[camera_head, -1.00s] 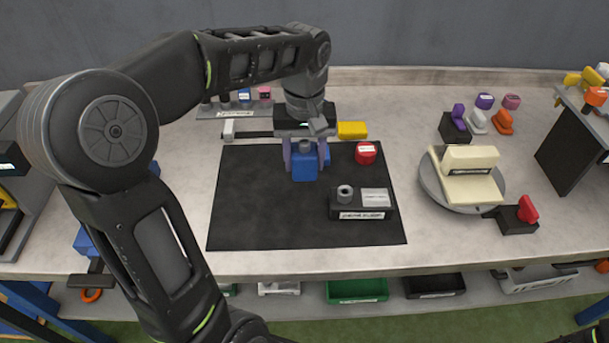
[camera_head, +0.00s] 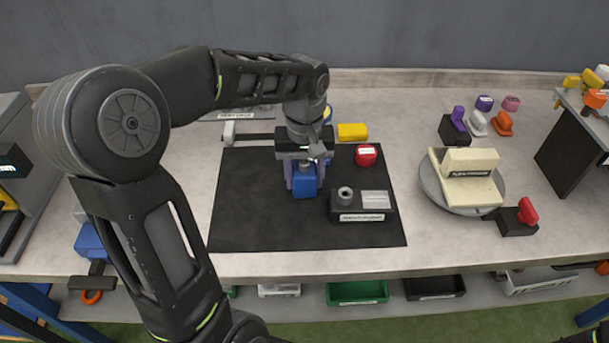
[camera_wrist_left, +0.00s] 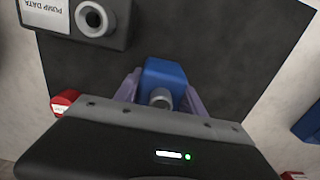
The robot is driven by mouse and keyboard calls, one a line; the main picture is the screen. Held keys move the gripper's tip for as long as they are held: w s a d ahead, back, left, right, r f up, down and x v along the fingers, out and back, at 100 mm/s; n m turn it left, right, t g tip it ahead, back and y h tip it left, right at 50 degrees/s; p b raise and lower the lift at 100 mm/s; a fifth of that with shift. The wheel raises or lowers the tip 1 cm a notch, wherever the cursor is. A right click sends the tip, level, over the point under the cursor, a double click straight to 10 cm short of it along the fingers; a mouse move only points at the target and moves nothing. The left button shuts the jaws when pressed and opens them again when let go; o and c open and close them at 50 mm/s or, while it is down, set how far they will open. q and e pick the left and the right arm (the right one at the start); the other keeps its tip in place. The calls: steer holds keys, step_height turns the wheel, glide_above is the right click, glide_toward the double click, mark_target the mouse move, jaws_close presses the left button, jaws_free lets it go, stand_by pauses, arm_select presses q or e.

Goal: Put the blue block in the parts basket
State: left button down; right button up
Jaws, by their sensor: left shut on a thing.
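The blue block (camera_head: 304,184) has a grey round knob on it. My left gripper (camera_head: 304,178) is shut on it, with one finger on each side, over the dark mat (camera_head: 255,215). In the left wrist view the blue block (camera_wrist_left: 166,74) sits between the pale purple fingers of the gripper (camera_wrist_left: 160,93). I cannot tell whether the block touches the mat or hangs just above it. No container is clearly readable as the parts basket; a white basket (camera_head: 535,281) stands on the lower shelf at the right. My right gripper is out of view.
A black pump-data block (camera_head: 362,207) stands close right of the held block. A red piece (camera_head: 366,155) and yellow block (camera_head: 352,131) lie behind it. A turntable (camera_head: 432,190) carries a cream fixture. Green (camera_head: 357,291) and black (camera_head: 434,287) bins sit on the lower shelf.

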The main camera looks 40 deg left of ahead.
arm_select(q)
steer(key=shift+f, duration=0.15)
steer(key=c, duration=0.7)
jaws_free()
steer(key=shift+r, duration=0.6)
step_height(320, 180, up, 11)
steer(key=shift+r+p, duration=0.1)
steer(key=shift+p, duration=0.6)
steer(key=shift+o, duration=0.4)
